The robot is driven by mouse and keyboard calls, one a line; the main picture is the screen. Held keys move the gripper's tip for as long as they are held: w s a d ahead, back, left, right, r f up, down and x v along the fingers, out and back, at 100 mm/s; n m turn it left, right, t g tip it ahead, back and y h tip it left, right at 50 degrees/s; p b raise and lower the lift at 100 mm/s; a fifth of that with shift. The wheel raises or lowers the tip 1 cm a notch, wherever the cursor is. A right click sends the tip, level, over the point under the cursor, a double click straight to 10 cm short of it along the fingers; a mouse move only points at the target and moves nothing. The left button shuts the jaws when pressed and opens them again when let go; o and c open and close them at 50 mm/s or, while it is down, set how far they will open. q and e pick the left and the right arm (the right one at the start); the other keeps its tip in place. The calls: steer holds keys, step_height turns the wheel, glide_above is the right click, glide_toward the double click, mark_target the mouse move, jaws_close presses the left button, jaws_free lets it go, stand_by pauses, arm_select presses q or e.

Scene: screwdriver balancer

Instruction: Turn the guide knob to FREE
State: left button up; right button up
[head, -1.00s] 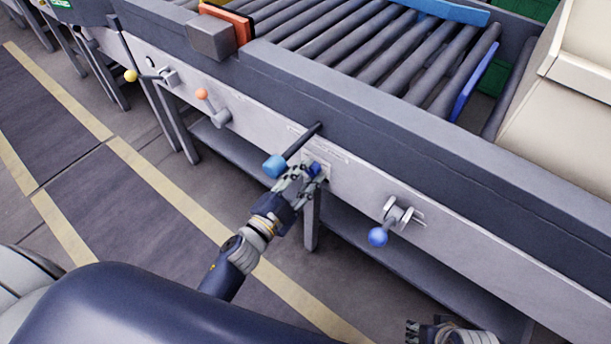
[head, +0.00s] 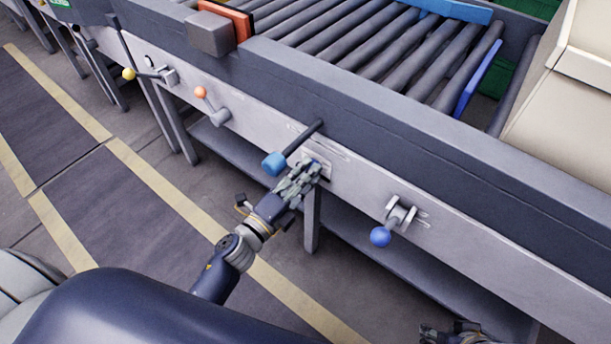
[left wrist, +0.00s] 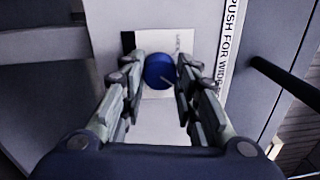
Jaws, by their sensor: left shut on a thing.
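The guide knob (left wrist: 159,70) is a round blue knob on a pale plate in the left wrist view, with a thin pale line on its face. My left gripper (left wrist: 162,80) is shut on it, one finger on each side. In the head view my left gripper (head: 307,176) reaches the grey front panel, and its fingers hide most of the knob. The plate's markings (left wrist: 181,42) are partly covered and too small to read. My right gripper (head: 455,332) is at the bottom edge of the head view, cut off, its fingers unclear.
A dark lever with a blue end (head: 275,163) sticks out just above my left gripper. A blue-ball lever (head: 381,236) is to the right. Orange-ball (head: 201,92) and yellow-ball (head: 129,74) levers are to the left. Rollers (head: 385,50) lie behind the rail.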

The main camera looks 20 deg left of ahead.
arm_select(q)
steer(key=shift+m, duration=0.6)
steer(key=o, duration=1.1)
steer(key=v, duration=1.2)
steer(key=shift+s, duration=0.1)
